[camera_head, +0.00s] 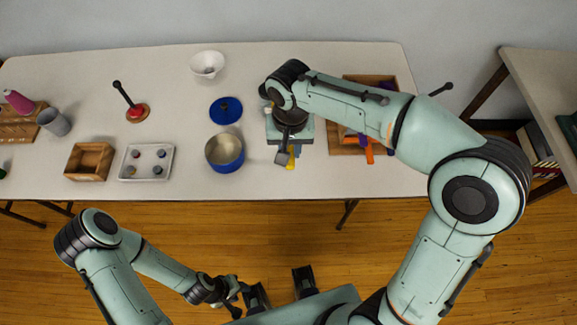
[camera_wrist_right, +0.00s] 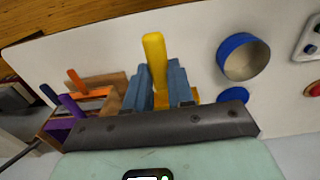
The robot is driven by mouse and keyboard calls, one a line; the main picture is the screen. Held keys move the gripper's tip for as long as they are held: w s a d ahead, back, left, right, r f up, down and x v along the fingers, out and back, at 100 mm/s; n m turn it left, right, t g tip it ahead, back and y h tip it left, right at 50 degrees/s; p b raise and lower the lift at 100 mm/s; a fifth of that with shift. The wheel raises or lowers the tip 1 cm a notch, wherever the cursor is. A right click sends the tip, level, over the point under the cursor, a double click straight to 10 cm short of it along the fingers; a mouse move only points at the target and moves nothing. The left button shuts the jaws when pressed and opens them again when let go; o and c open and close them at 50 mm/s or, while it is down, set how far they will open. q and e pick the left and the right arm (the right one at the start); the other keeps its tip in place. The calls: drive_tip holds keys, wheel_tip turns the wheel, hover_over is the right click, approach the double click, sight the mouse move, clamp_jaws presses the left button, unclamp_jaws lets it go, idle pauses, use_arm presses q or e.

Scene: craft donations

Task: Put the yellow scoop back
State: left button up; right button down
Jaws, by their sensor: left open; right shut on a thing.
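The yellow scoop (camera_wrist_right: 154,58) is between the blue-grey fingers of my right gripper (camera_wrist_right: 161,88), which is shut on it. Its handle points up in the right wrist view; its lower part is hidden behind the gripper. In the head view a bit of the yellow scoop (camera_head: 291,162) shows under my right wrist, near the table's front edge. To the right of it is a wooden box (camera_head: 337,146) with an orange-handled thing (camera_head: 369,152) and a purple-handled thing, partly covered by my right arm. My left gripper (camera_head: 233,297) is open and empty, low in front of the table.
A blue pot (camera_head: 225,168) and a blue lid (camera_head: 225,110) are left of my right gripper. Farther left are a white tray (camera_head: 132,178), a small wooden box (camera_head: 72,177), a red-based stand (camera_head: 137,113) and a grey cup (camera_head: 54,122). A white bowl (camera_head: 207,64) stands at the back.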

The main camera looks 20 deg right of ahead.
sight(289, 189)
drive_tip(key=shift+s+f, duration=0.2)
drive_tip(key=shift+s, duration=0.05)
wheel_tip(289, 189, down, 19)
drive_tip(key=shift+w+f+b, duration=0.1)
drive_tip(key=shift+b, duration=1.05)
drive_tip(key=c, duration=1.3)
unclamp_jaws()
drive_tip(key=shift+f, duration=0.1)
drive_tip(key=shift+c, duration=0.2)
drive_tip(key=o, duration=0.4)
drive_tip(key=shift+c, duration=0.2)
